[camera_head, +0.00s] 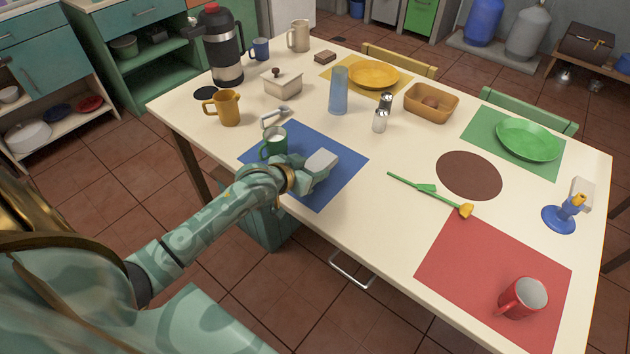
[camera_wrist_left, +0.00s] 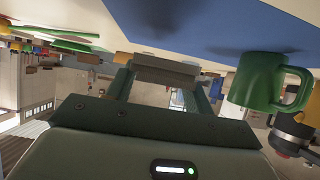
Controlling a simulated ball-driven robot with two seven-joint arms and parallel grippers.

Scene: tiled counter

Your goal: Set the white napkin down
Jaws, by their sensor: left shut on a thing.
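The white napkin (camera_head: 321,161) shows as a small pale folded block at the tip of my left gripper (camera_head: 312,170). In the head view the gripper is over the blue placemat (camera_head: 347,170), just right of the green mug (camera_head: 274,142). In the left wrist view the napkin (camera_wrist_left: 166,70) lies between the fingers of the left gripper (camera_wrist_left: 163,85), which is shut on it. The green mug (camera_wrist_left: 258,80) is beside the gripper there. I cannot tell whether the napkin touches the placemat. My right gripper is not in view.
A blue glass (camera_head: 338,90), a metal-topped shaker (camera_head: 380,121) and a yellow mug (camera_head: 228,108) stand beyond the placemat. A yellow tulip (camera_head: 430,189) lies to the right. A red placemat (camera_head: 450,265) bears a red mug (camera_head: 523,299).

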